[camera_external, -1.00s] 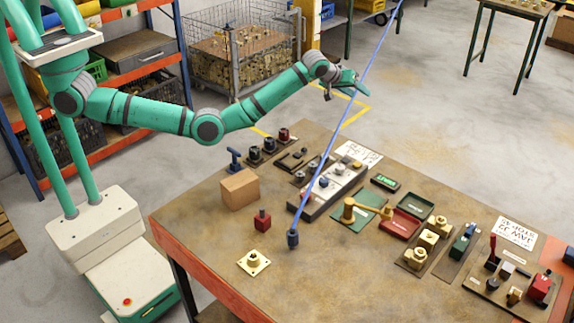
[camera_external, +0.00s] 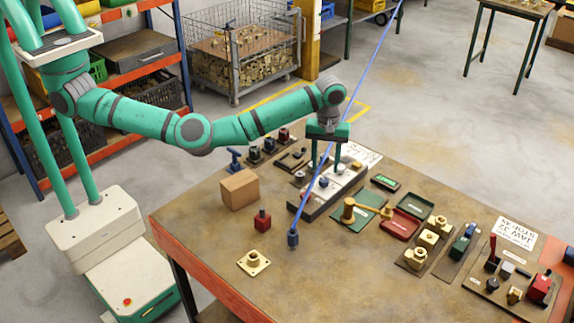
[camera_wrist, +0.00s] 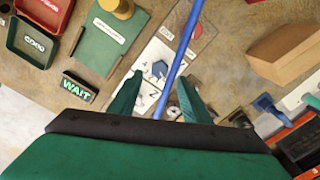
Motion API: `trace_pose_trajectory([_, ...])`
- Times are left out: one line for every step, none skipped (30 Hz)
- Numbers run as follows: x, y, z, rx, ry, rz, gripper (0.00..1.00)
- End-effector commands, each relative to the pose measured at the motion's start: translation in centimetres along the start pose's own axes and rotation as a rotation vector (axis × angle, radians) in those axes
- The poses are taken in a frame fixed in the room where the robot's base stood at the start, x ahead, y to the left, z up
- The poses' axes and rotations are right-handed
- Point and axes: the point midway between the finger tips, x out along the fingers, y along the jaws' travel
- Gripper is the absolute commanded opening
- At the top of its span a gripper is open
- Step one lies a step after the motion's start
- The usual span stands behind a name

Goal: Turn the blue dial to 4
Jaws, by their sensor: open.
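The blue dial (camera_external: 324,182) sits on a white-topped panel (camera_external: 308,206) on the table. In the wrist view my gripper (camera_wrist: 159,77) is open with nothing held between the fingers. The gap between the fingers and the dial is hard to judge. Other markings on the plate are partly hidden, and the dial's setting cannot be read.
A long blue rod (camera_external: 364,78) slants up from a dark blue fitting (camera_external: 292,238) and passes close to my fingers. A cardboard box (camera_external: 239,190) stands left of the panel. A green "WAIT" sign (camera_wrist: 77,87) and a brass-handled fixture (camera_external: 349,212) lie to the right.

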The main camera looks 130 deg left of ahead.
Motion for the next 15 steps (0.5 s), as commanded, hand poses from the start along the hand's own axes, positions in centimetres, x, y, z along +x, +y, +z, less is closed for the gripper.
trace_pose_trajectory([1.0,0.0,0.0,0.001,0.0,-0.002,0.44])
trace_pose_trajectory([1.5,0.0,0.1,0.001,-0.001,-0.002,0.44])
trace_pose_trajectory([2.1,0.0,0.1,0.001,-0.001,-0.001,0.44])
trace_pose_trajectory([2.6,0.0,0.1,0.001,0.0,0.0,0.44])
trace_pose_trajectory([3.0,0.0,0.1,0.001,0.0,-0.001,0.44])
trace_pose_trajectory([3.5,0.0,0.0,0.001,0.0,-0.001,0.44])
trace_pose_trajectory([3.9,0.0,0.0,0.001,0.0,-0.001,0.44])
trace_pose_trajectory([4.2,0.0,0.0,0.001,0.001,0.0,0.44])
trace_pose_trajectory([4.5,0.0,0.0,0.001,0.001,0.0,0.44])
trace_pose_trajectory([4.7,0.0,0.0,0.001,0.001,0.0,0.44])
trace_pose_trajectory([4.9,0.0,0.0,0.001,0.001,0.0,0.44])
trace_pose_trajectory([5.1,0.0,0.0,0.001,0.001,0.0,0.44])
trace_pose_trajectory([5.2,0.0,0.0,0.001,0.001,0.001,0.44])
trace_pose_trajectory([5.3,0.0,0.0,0.001,0.001,0.001,0.44])
trace_pose_trajectory([5.4,0.0,0.0,0.001,0.001,0.001,0.44])
